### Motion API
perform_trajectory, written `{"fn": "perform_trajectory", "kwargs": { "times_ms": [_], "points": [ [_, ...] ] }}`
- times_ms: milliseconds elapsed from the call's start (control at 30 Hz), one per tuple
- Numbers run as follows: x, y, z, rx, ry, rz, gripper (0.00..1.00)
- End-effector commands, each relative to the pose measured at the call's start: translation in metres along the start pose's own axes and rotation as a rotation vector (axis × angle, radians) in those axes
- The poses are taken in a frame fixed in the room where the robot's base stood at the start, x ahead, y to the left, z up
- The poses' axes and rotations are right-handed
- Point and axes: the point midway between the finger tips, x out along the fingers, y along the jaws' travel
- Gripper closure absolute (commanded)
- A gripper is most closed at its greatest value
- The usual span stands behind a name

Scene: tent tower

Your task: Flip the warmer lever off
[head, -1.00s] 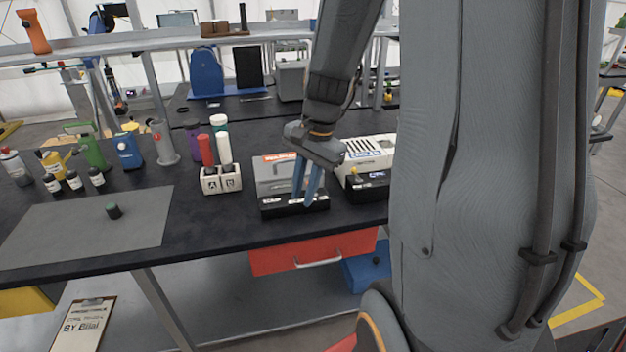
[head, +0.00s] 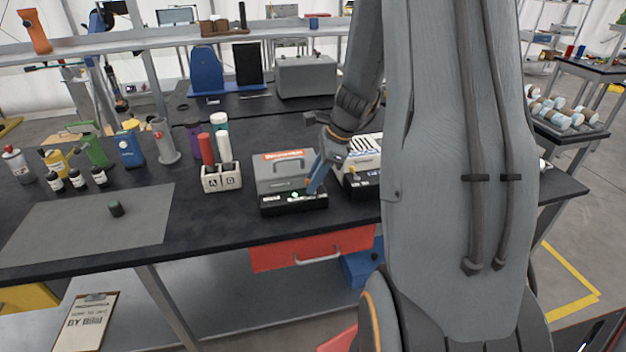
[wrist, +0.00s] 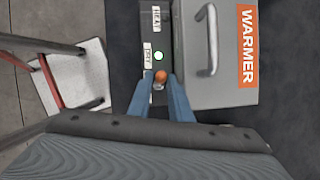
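The warmer (wrist: 222,50) is a grey box with a handle and an orange WARMER label. In the head view the warmer (head: 284,170) stands near the bench's front edge. Its black front panel (head: 282,205) carries a lit green lamp (wrist: 158,55), a HEAT label, and a second label that is hard to read. The lever's orange knob (wrist: 161,77) shows beside the lamp. My gripper (wrist: 161,82) has its blue fingers on either side of the knob, seemingly with small gaps. In the head view my gripper (head: 311,187) is tilted at the panel's right end.
A second white device (head: 366,150) stands close on the right, partly hidden by my arm. A white holder (head: 221,178) with red and white tubes stands left. Below the bench is a red drawer (head: 310,250). A grey mat (head: 60,225) lies farther left.

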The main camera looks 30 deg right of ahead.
Motion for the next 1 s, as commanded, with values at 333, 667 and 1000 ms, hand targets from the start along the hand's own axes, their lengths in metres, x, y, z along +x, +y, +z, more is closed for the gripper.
{"fn": "perform_trajectory", "kwargs": {
  "times_ms": [333, 667, 1000],
  "points": [
    [0.0044, -0.0002, 0.0002, -0.002, 0.001, -0.001, 0.82],
    [0.0036, 0.0006, 0.0012, -0.004, 0.013, -0.001, 1.00],
    [0.0043, 0.0031, 0.0060, -0.019, 0.133, -0.015, 1.00]
  ]
}}
